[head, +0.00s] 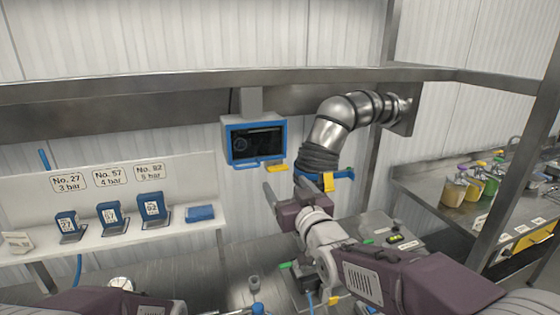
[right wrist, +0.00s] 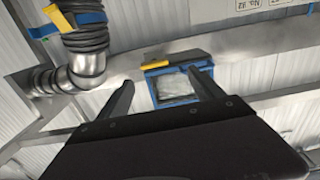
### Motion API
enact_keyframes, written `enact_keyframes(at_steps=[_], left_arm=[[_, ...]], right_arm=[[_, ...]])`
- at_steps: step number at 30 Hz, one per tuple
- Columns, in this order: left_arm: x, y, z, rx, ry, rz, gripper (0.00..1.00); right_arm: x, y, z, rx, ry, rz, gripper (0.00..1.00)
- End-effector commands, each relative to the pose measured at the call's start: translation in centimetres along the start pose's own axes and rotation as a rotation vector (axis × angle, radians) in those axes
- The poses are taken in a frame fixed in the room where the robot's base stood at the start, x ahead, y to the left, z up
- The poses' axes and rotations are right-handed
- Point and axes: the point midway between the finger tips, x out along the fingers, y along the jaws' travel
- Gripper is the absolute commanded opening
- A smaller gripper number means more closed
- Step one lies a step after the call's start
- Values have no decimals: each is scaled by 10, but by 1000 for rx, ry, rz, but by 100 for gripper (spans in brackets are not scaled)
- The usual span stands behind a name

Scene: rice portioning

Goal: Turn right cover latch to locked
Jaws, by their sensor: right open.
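A blue-framed box with a dark window (head: 256,140) is mounted under the steel beam; it also shows, turned over, in the right wrist view (right wrist: 175,88). A yellow lever (head: 277,166) sticks out at its lower right corner in the head view and lies along the box edge in the right wrist view (right wrist: 168,63). Whether it is locked I cannot tell. A blue bar (head: 244,163) runs along the lower left. My right gripper (head: 283,180) is open and empty, just below the lever and apart from it; its fingers (right wrist: 162,80) straddle the box in the wrist view. My left gripper is not visible.
A ribbed duct (head: 320,158) with a blue ring and yellow tab (head: 328,182) hangs close right of the box. A white shelf (head: 105,245) with blue holders stands left. A steel bench (head: 425,190) with colored containers is at right.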

Motion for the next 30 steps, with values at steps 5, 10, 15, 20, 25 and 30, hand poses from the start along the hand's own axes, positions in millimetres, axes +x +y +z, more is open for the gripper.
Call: enact_keyframes(at_steps=[5, 10, 15, 20, 25, 30], left_arm=[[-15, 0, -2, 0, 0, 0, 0], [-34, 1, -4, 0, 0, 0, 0], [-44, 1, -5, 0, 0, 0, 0], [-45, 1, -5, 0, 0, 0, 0], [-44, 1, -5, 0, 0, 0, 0], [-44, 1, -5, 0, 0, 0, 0]], right_arm=[[24, 1, -2, 0, -3, 2, 76], [60, 1, -3, 1, -4, 2, 76], [83, 2, -1, 1, -3, 2, 76], [90, 2, 1, 1, -2, 3, 76], [90, 2, 2, 1, -1, 3, 76], [89, 2, 2, 1, -2, 3, 32]])
